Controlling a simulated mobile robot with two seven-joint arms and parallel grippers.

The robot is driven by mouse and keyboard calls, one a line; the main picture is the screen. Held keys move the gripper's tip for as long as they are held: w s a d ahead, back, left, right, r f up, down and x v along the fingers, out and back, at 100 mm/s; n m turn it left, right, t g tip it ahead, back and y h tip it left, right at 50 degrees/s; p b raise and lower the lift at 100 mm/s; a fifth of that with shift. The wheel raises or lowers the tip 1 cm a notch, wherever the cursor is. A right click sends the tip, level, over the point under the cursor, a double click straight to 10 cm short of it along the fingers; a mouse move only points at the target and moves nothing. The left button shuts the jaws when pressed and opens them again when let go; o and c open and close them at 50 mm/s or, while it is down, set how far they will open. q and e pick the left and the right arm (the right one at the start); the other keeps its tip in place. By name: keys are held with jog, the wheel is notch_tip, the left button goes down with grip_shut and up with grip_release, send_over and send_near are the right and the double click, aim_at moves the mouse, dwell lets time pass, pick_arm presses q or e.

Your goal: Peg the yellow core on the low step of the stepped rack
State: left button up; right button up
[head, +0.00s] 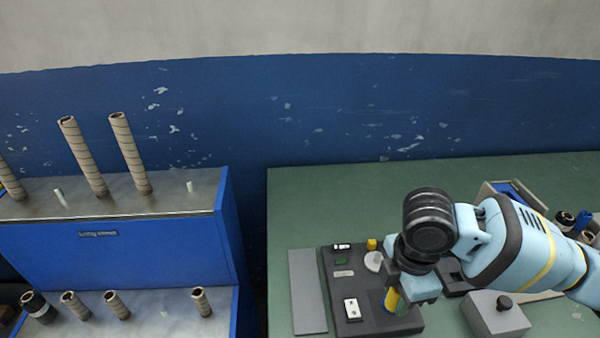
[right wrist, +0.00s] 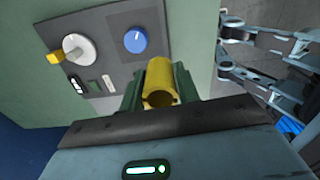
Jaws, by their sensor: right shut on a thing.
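The yellow core (head: 392,300) is held in my right gripper (head: 403,297), low over the dark panel on the green bench. In the right wrist view the yellow core (right wrist: 161,82) sits between the jaws, its hollow end showing. The blue stepped rack (head: 110,250) stands at the left, well away from the gripper. My left gripper is not in view.
The upper step (head: 130,202) holds tall striped cores (head: 130,155) and two bare pegs. The dark panel (head: 335,275) bears a knob, yellow block and switches. A grey box (head: 495,318) stands right of the gripper. The green bench top (head: 310,205) is clear towards the wall.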

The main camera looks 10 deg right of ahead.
jog(key=w+r+m, duration=0.2)
jog(key=r+m, duration=0.5)
jog(key=r, duration=0.1)
jog(key=w+a+r+m, duration=0.1)
jog(key=w+r+m, duration=0.2)
jog(key=r+m, duration=0.4)
jog(key=shift+w+r+m, duration=0.2)
jog(key=shift+r+m, duration=0.2)
jog(key=shift+a, duration=0.15)
